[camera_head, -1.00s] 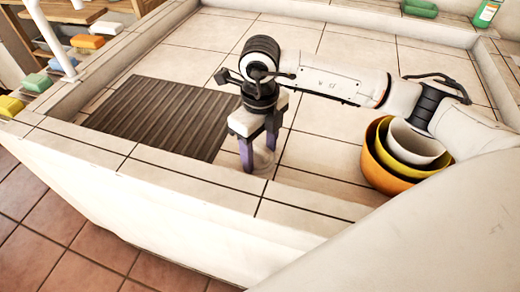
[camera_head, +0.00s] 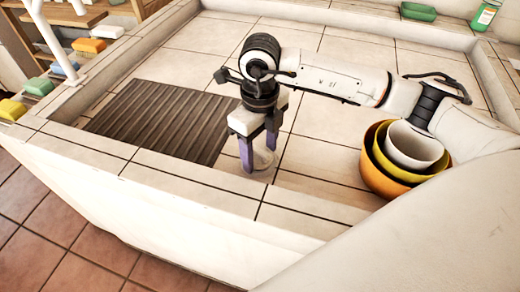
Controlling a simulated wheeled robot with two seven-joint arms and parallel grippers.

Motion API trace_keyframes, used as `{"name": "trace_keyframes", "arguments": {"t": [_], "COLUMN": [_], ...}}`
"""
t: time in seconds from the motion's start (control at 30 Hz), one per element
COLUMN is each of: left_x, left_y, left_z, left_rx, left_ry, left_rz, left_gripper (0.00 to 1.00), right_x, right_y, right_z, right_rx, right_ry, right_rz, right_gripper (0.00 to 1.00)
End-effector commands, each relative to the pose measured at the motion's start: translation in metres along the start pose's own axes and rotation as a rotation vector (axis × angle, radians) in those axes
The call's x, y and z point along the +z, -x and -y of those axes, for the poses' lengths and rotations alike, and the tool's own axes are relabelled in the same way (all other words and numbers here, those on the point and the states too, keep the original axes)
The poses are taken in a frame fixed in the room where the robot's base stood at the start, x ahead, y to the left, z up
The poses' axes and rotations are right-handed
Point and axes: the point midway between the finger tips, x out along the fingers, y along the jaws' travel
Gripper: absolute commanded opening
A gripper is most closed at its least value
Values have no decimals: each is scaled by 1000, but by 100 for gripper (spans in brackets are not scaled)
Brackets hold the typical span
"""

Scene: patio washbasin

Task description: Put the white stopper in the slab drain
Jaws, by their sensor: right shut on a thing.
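My right gripper (camera_head: 258,156) points straight down over the tiled slab (camera_head: 325,150), just behind the front ledge. Its purple-sided fingers are closed on the white stopper (camera_head: 263,160), a pale round piece that shows low between and behind the fingers. The stopper is at or very near the slab surface; I cannot tell whether it touches. The slab drain is not visible; the gripper and ledge may hide it. My left gripper is not in view.
A dark ribbed mat (camera_head: 160,118) lies left of the gripper. Nested bowls (camera_head: 385,180) in orange, yellow and white stand to the right. A raised tiled ledge (camera_head: 190,190) runs along the front. A green dish (camera_head: 418,12) and a bottle (camera_head: 486,15) stand at the back.

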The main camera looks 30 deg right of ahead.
Motion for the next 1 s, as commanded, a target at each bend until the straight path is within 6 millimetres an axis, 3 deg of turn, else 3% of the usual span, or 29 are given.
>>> {"name": "trace_keyframes", "arguments": {"t": [1.0], "left_x": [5], "left_y": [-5], "left_z": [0], "left_rx": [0], "left_ry": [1], "left_rz": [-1], "left_gripper": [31], "right_x": [0], "right_y": [-7], "right_z": [0], "right_rx": [0], "right_ry": [0], "right_rz": [0], "right_gripper": [33]}}
